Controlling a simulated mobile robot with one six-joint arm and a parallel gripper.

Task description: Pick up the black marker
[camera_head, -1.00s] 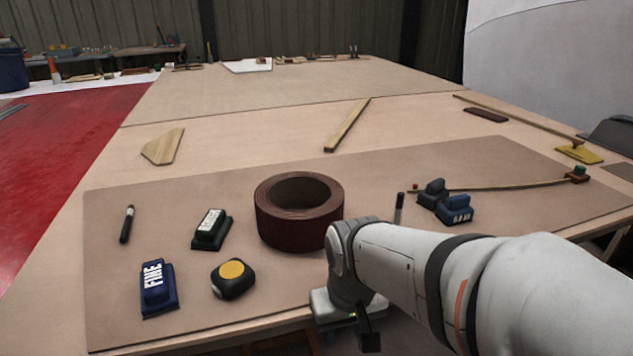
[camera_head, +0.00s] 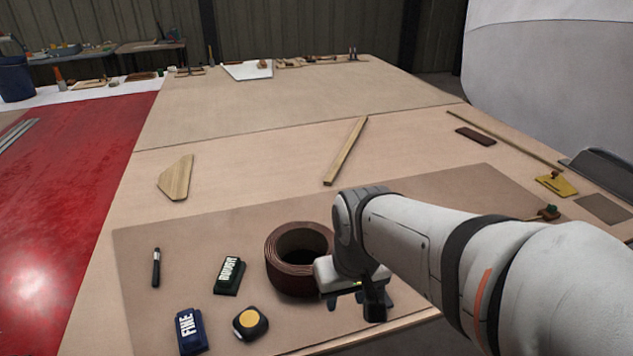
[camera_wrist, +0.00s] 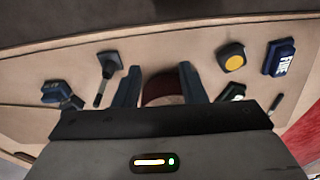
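The black marker (camera_head: 156,267) lies on the brown mat at the far left in the head view, with a light band near its top. In the wrist view it shows small at the right (camera_wrist: 276,102). My gripper (camera_head: 360,302) is beside and partly in front of the dark red roll (camera_head: 288,277), well right of the marker. In the wrist view my gripper (camera_wrist: 160,84) has its two fingers spread, with the roll (camera_wrist: 158,92) seen between and beyond them. I cannot tell whether it touches the roll. Nothing is held.
A blue lettered block (camera_head: 190,330), a dark green lettered block (camera_head: 229,276) and a yellow-and-black tape measure (camera_head: 251,322) lie between marker and gripper. A dark-headed tool (camera_wrist: 108,66) and a blue block (camera_wrist: 57,91) show in the wrist view. Mat around the marker is clear.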

